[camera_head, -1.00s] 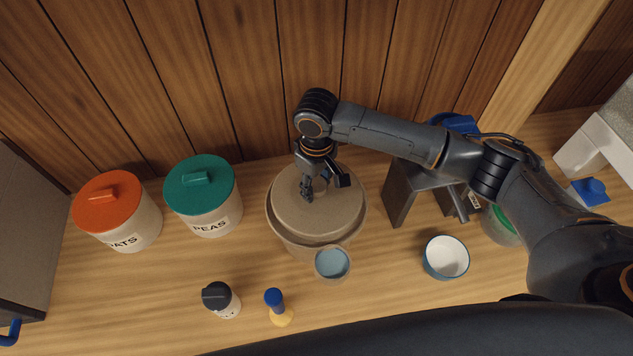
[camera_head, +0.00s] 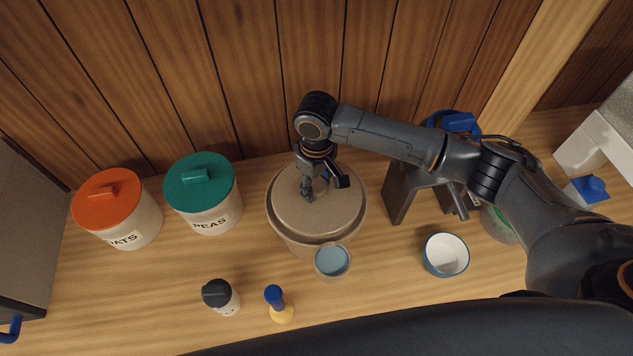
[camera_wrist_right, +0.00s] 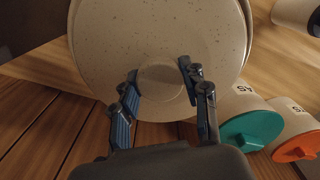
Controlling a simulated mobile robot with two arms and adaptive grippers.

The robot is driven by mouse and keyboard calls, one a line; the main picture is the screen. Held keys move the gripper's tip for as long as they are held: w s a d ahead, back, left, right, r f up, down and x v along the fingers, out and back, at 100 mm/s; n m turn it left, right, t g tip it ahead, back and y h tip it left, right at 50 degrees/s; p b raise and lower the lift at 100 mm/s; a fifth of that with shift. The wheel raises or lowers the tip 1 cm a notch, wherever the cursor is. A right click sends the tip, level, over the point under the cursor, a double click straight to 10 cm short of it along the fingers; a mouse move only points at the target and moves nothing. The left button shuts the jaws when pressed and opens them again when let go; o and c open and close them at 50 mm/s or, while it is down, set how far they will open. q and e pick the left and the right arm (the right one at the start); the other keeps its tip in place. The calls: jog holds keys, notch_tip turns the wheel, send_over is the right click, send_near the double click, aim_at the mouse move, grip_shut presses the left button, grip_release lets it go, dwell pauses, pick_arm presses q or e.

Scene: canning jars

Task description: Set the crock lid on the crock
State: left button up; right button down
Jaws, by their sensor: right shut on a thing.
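The crock lid (camera_head: 335,205) is a round, beige, speckled disc lying over the mouth of the wide beige crock (camera_head: 293,238). The crock's rim shows around the lid at the left, front and right. I cannot tell whether the lid rests fully on the crock or sits slightly above it. My right gripper (camera_head: 308,190) comes down over the lid from behind and is shut on its knob. In the right wrist view the pale round knob (camera_wrist_right: 160,88) is between the two fingers, with the lid (camera_wrist_right: 160,35) beyond. My left gripper is not in view.
An orange-lidded canister (camera_head: 135,228) and a green-lidded canister (camera_head: 207,217) stand left. A jar with a blue-grey top (camera_head: 332,262) stands close in front of the crock. A dark-topped shaker (camera_head: 220,297), blue-and-yellow item (camera_head: 277,303) and white bowl (camera_head: 446,254) stand on the counter. A grey stand (camera_head: 398,190) is right.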

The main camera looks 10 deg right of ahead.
jog(key=c, duration=0.6)
grip_release()
jog(key=shift+r, duration=0.1)
notch_tip(320, 180, up, 12)
